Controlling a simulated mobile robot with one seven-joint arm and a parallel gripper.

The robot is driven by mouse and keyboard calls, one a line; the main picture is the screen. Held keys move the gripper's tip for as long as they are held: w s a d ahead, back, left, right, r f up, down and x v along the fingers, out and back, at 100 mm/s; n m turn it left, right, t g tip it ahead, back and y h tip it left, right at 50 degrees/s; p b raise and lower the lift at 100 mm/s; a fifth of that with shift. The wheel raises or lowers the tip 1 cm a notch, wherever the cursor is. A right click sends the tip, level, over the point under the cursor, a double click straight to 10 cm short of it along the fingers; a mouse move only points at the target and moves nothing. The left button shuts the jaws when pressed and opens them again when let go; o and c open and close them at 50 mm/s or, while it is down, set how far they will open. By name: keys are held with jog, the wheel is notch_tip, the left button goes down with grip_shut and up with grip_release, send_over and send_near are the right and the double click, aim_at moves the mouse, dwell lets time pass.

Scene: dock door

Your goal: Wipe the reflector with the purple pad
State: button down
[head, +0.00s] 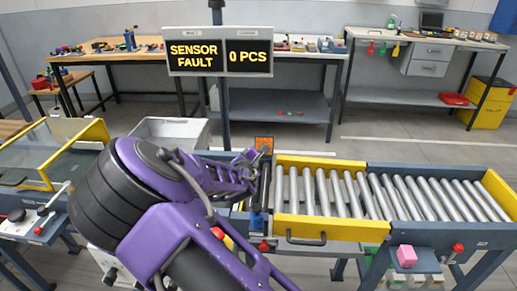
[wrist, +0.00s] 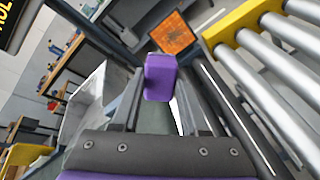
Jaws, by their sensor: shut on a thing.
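The reflector (wrist: 173,35) is an orange square in the wrist view, ahead of my gripper and slightly right. It also shows in the head view (head: 264,144) near the left end of the roller conveyor. The purple pad (wrist: 160,78) is a small block between my fingertips in the wrist view. My gripper (wrist: 161,92) is shut on the pad and points toward the reflector. The pad's top edge appears just below the reflector in the wrist view. I cannot tell whether they touch. In the head view my own arm hides much of the pad.
A roller conveyor (head: 345,192) with yellow rails runs right of my gripper. A sign (head: 220,51) on a post reads "SENSOR FAULT" and "0 PCS". A grey bin (head: 170,128) stands behind my arm. A pink block (head: 407,256) sits at the conveyor's front. Benches stand along the wall.

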aim_at(253, 151)
jog(key=shift+w+d, duration=0.15)
jog(key=shift+w, duration=0.25)
jog(key=shift+b+x, duration=1.25)
jog(key=shift+x, duration=1.7)
jog(key=shift+b+x, duration=0.45)
jog(key=shift+x, duration=0.4)
jog(key=shift+r, duration=0.1)
jog(key=shift+s+d, duration=0.15)
jog(key=shift+d, duration=3.2)
jog(key=shift+d+b, duration=0.15)
jog(key=shift+b, duration=0.15)
